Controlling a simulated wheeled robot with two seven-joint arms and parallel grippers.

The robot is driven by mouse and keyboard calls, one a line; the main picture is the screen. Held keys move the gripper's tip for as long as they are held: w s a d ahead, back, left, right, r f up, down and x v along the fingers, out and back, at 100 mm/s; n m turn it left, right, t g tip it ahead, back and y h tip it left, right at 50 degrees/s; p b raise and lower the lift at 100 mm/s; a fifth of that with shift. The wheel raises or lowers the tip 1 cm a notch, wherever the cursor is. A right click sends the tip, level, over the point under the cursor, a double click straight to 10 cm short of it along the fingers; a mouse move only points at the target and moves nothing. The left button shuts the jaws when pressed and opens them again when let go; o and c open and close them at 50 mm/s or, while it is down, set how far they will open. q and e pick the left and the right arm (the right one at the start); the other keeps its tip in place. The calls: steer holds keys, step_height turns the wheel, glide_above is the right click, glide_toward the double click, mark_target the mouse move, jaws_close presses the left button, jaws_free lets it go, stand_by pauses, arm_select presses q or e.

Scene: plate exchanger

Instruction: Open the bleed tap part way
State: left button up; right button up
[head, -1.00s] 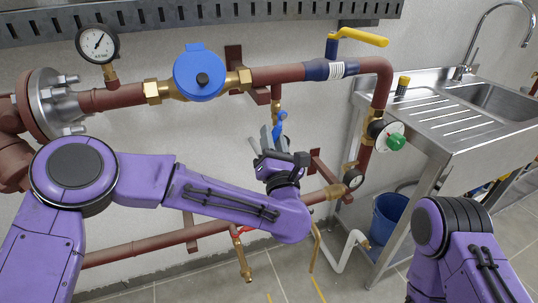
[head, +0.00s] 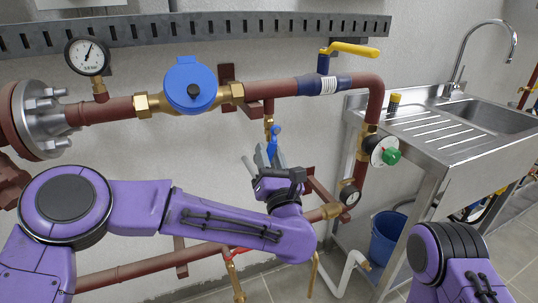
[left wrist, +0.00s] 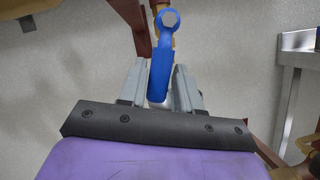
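The small brass tap (head: 269,122) with a blue lever (head: 273,140) hangs below the upper brown pipe. Its lever points down. My left gripper (head: 269,158) is just below it, reaching up, with its grey fingers apart. In the left wrist view the blue lever (left wrist: 160,72) runs down between the two fingers (left wrist: 158,80), with a narrow space at its sides. I cannot tell whether either finger touches it. My right arm (head: 450,255) shows at the lower right, but its gripper is out of view.
A yellow-handled valve (head: 345,50) and a green knob (head: 390,156) are to the right. A lower pipe with a red-handled tap (head: 230,257) runs below. A steel sink (head: 455,150) stands right.

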arm_select(q)
steer(key=b+v, duration=0.1)
steer(key=v, duration=0.9)
steer(key=shift+s+b, duration=0.3)
steer(key=shift+f, duration=0.1)
